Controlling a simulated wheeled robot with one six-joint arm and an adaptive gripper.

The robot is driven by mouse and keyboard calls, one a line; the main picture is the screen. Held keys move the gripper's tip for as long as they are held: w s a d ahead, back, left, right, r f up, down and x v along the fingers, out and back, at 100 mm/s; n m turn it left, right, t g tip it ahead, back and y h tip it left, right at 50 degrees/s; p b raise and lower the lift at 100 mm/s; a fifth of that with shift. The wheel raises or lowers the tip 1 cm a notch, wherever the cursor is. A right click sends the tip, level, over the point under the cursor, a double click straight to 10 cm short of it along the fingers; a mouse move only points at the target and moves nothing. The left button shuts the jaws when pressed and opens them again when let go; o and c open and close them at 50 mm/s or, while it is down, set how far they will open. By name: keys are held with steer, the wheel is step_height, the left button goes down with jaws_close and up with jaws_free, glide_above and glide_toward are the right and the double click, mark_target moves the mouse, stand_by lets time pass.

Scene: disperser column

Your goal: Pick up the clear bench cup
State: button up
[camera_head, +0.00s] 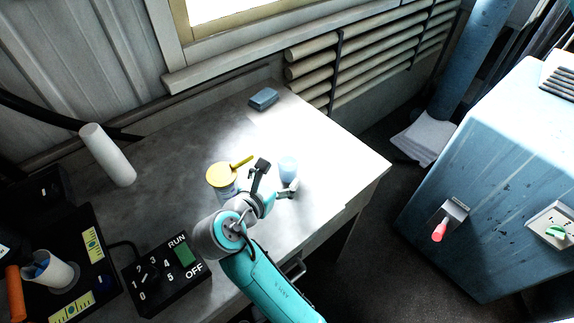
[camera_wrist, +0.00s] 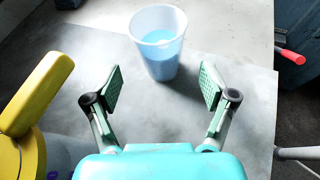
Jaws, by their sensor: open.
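The clear bench cup (camera_wrist: 158,50) stands upright on the bench in the wrist view and looks pale blue, with a darker blue lower part. In the head view the cup (camera_head: 287,168) stands just beyond my gripper (camera_head: 275,180). In the wrist view my gripper (camera_wrist: 159,90) is open, with its two green-padded fingers apart. The cup is ahead of the fingertips, roughly centred between them, and does not appear to touch them. Nothing is held.
A yellow-lidded container (camera_head: 221,174) with a yellow handle stands close to my gripper's left. A blue block (camera_head: 263,98) lies at the back. A white cylinder (camera_head: 107,154) and a black control box (camera_head: 165,275) are at left. The bench's right edge is near the cup.

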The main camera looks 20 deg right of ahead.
mark_target(283, 171)
steer(key=shift+x, duration=3)
steer(key=c, duration=1.3)
step_height(283, 171, up, 10)
steer(key=shift+s+r, duration=0.1)
